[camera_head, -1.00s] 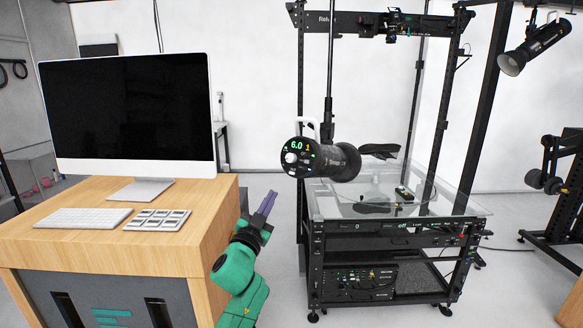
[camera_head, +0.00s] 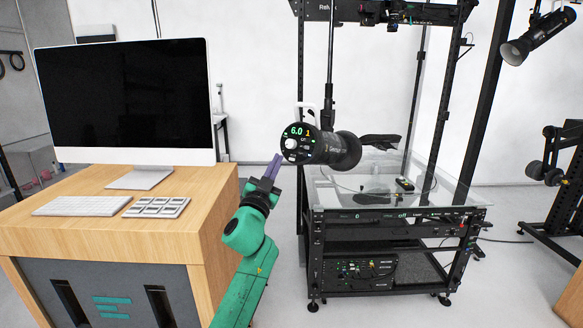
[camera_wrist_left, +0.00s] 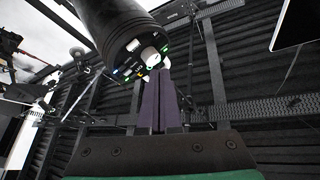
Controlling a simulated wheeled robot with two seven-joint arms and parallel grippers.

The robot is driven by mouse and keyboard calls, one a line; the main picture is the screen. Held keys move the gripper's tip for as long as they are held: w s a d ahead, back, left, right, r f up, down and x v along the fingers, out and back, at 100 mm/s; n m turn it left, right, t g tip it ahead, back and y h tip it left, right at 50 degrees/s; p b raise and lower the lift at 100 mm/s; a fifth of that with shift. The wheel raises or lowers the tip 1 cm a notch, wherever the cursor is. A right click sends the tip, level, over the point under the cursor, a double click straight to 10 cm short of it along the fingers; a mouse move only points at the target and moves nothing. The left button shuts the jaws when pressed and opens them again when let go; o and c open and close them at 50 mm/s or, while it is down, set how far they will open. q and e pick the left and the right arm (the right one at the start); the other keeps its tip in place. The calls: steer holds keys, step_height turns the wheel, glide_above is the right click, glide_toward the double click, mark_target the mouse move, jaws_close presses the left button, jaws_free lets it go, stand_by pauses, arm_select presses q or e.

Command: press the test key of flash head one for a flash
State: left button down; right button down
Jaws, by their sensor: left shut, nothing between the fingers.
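The flash head (camera_head: 330,148) is a black cylinder held on a stand, with its round rear control panel facing me. The panel shows a green "6.0", an orange "1", a white dial (camera_head: 291,143) and small lit keys. My left gripper (camera_head: 274,160) is shut and empty, its purple fingers pointing up, just left of and slightly below the panel. In the left wrist view the fingers (camera_wrist_left: 162,75) point toward the panel (camera_wrist_left: 140,55), and their tips overlap the area near the white dial. I cannot tell whether they touch it. The test key cannot be singled out. My right gripper is not in view.
A wooden desk (camera_head: 215,205) with a monitor (camera_head: 125,100), keyboard (camera_head: 82,206) and keypad (camera_head: 157,207) stands at the left. Another lamp (camera_head: 535,38) hangs at the upper right.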

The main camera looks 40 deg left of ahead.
mark_target(292, 159)
arm_select(q)
steer(key=w+b, duration=0.1)
steer(key=w+f, duration=0.1)
steer(key=w, duration=0.1)
steer(key=shift+w+a+b, duration=0.1)
steer(key=shift+w+b, duration=0.1)
steer(key=shift+b, duration=0.2)
steer(key=shift+f, duration=0.15)
stand_by(1.5)
steer(key=shift+w+b, duration=0.35)
steer(key=shift+w, duration=0.05)
